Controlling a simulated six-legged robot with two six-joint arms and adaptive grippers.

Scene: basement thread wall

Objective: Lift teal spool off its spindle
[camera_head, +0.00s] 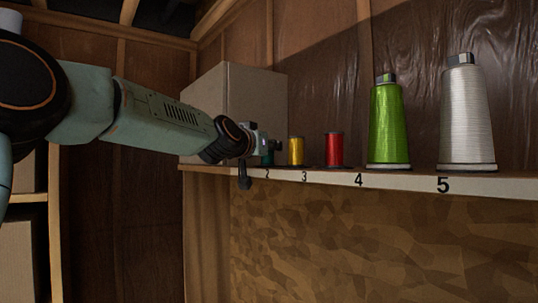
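The teal spool (267,159) stands at shelf label 2 on the long shelf. Only a small dark teal part of it shows, low behind my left gripper. My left gripper (268,146) is at the spool, reaching in from the left at about its height. The gripper covers most of the spool, so I cannot tell whether its fingers touch it or are closed. The spindle is hidden. My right gripper is not in view.
A yellow spool (296,151) stands just right of the gripper, then a red spool (334,150), a green cone (388,125) and a grey-white cone (467,118). A large cardboard box (250,97) stands behind my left arm. The shelf's front edge (400,181) carries number labels.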

